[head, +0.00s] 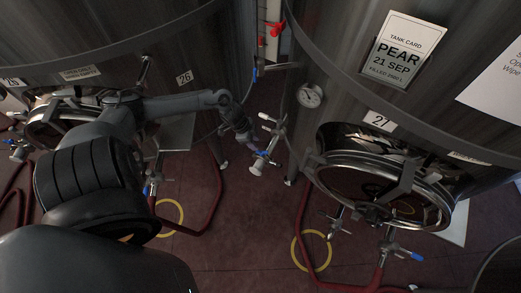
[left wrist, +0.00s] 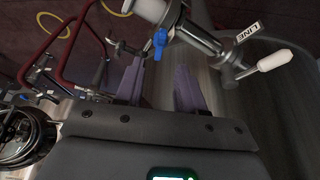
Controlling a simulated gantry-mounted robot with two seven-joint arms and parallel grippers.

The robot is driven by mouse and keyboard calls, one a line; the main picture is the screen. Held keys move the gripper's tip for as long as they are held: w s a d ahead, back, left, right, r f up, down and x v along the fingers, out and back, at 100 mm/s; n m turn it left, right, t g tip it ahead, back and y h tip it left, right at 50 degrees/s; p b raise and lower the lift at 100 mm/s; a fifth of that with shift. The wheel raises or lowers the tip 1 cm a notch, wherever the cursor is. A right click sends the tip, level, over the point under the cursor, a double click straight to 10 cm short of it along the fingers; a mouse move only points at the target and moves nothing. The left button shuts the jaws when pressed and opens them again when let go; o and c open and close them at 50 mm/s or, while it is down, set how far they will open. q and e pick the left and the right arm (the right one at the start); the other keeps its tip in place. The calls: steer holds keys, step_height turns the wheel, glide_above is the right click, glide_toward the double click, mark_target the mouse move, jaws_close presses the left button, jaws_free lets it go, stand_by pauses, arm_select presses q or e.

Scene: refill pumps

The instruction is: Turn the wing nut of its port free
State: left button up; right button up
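A metal pipe fitting (head: 272,146) with white ends stands between the two tanks. It carries a small blue piece (head: 261,153), a wing nut or a handle; I cannot tell which. In the left wrist view the blue piece (left wrist: 160,43) shows on the fitting (left wrist: 196,36), beyond my fingertips. A white-tipped lever and a tag reading LINE (left wrist: 247,32) are to its right. My left gripper (head: 248,138) is close beside the fitting. In its wrist view the two fingers (left wrist: 158,72) stand apart, with nothing seen held between them. My right gripper is not in view.
The right tank's round hatch (head: 375,183) and the left tank's hatch (head: 65,120) face the aisle. Red hoses (head: 207,211) and yellow rings (head: 311,250) lie on the dark red floor. A gauge (head: 310,95) sits on the right tank. The middle aisle floor is mostly clear.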

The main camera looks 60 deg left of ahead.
mark_target(262, 151)
arm_select(q)
steer(key=shift+b+x, duration=0.55)
steer(key=shift+x, duration=3)
steer(key=shift+c, duration=0.3)
jaws_close()
